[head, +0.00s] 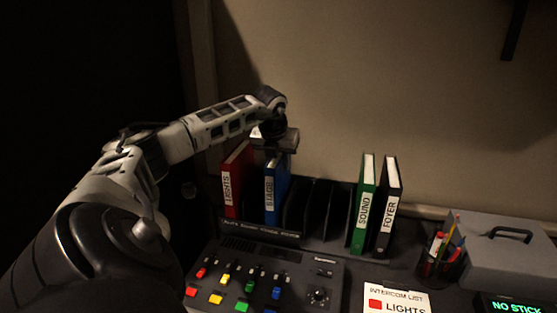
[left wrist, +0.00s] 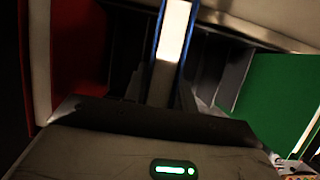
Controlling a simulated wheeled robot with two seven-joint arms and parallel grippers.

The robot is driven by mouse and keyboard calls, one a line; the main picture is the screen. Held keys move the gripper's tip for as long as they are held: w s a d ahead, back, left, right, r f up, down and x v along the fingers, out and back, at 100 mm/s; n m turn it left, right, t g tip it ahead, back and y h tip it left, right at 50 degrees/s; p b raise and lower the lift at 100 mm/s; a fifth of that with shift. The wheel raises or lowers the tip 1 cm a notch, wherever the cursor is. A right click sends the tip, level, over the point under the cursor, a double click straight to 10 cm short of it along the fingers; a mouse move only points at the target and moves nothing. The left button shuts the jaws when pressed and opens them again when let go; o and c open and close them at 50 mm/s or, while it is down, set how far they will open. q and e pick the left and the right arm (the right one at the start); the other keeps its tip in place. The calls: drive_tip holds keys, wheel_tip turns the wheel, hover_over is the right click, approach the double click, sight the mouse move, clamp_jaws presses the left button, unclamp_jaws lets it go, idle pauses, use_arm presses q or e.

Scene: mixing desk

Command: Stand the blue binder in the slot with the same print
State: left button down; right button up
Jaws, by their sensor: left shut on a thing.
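The blue binder (head: 271,195), with a white spine label reading STAGE, is upright in the rack area, just right of the red LIGHTS binder (head: 233,185). My left gripper (head: 274,150) is above it and shut on its top edge. In the left wrist view, the blue binder (left wrist: 172,42) shows as a pale page block with thin blue covers, running up from the gripper. The black rack (head: 318,210) has dark dividers right of the blue binder. I cannot read slot prints or tell whether the binder's foot touches the rack floor. My right gripper is not in view.
A green SOUND binder (head: 362,205) and a black FOYER binder (head: 388,210) stand at the rack's right. The mixing console (head: 300,270) with coloured buttons is in front.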

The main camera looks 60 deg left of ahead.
use_arm(q)
drive_tip(key=shift+f, duration=0.2)
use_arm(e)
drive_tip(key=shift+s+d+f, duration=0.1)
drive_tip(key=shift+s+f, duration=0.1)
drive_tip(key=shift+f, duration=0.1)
use_arm(q)
drive_tip(key=c, duration=1)
unclamp_jaws()
drive_tip(key=shift+c, duration=0.2)
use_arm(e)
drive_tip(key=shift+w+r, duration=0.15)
use_arm(q)
drive_tip(key=shift+f, duration=0.1)
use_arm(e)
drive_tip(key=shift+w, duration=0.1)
use_arm(q)
drive_tip(key=v, duration=1.6)
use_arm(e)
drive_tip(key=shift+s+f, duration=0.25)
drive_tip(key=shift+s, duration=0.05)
